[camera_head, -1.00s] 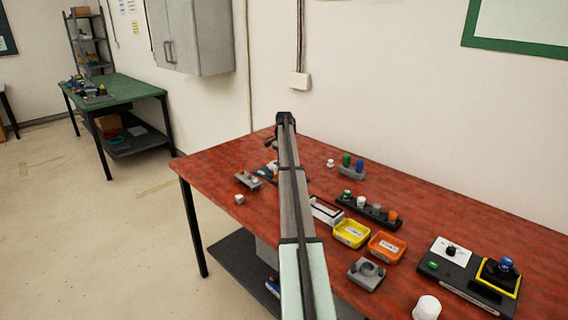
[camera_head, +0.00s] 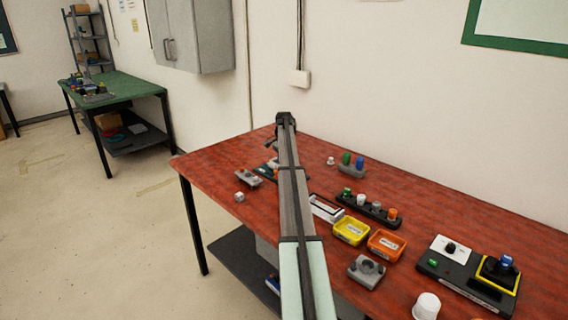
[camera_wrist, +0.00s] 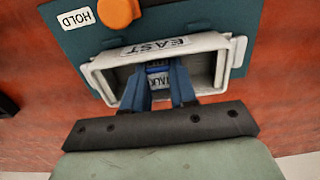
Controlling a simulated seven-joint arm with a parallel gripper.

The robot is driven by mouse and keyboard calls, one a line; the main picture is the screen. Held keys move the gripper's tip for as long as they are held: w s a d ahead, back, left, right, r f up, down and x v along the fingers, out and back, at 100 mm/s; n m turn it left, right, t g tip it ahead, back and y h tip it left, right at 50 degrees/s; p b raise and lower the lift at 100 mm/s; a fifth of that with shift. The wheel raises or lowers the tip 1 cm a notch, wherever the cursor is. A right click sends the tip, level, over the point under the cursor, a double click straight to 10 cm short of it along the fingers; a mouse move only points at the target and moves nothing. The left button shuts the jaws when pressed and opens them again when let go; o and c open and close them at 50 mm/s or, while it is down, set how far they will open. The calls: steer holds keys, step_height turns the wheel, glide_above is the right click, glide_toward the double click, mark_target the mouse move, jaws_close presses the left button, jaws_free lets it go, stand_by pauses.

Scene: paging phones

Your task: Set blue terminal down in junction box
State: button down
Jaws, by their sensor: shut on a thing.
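The junction box (camera_wrist: 101,79) is a light grey open box labelled EAST, on a dark teal board in the wrist view. My gripper (camera_wrist: 159,66) reaches into its opening with two dark blue fingers. It is shut on the blue terminal (camera_wrist: 158,79), a small block with a white label, partly hidden between the fingers. The terminal is within the box's opening; I cannot tell whether it touches the floor of the box. In the head view my arm hides most of this spot.
The teal board (camera_wrist: 75,46) also carries an orange knob (camera_wrist: 118,12) and a HOLD label. On the red table (camera_head: 222,168) stand a yellow tray (camera_head: 351,231), an orange tray (camera_head: 386,245), a grey fixture (camera_head: 366,271) and a black control panel (camera_head: 457,285). The table's back right is clear.

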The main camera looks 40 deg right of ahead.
steer(key=shift+f, duration=0.2)
stand_by(0.5)
steer(key=c, duration=0.8)
jaws_free()
steer(key=shift+r, duration=0.15)
steer(key=shift+r, duration=2.35)
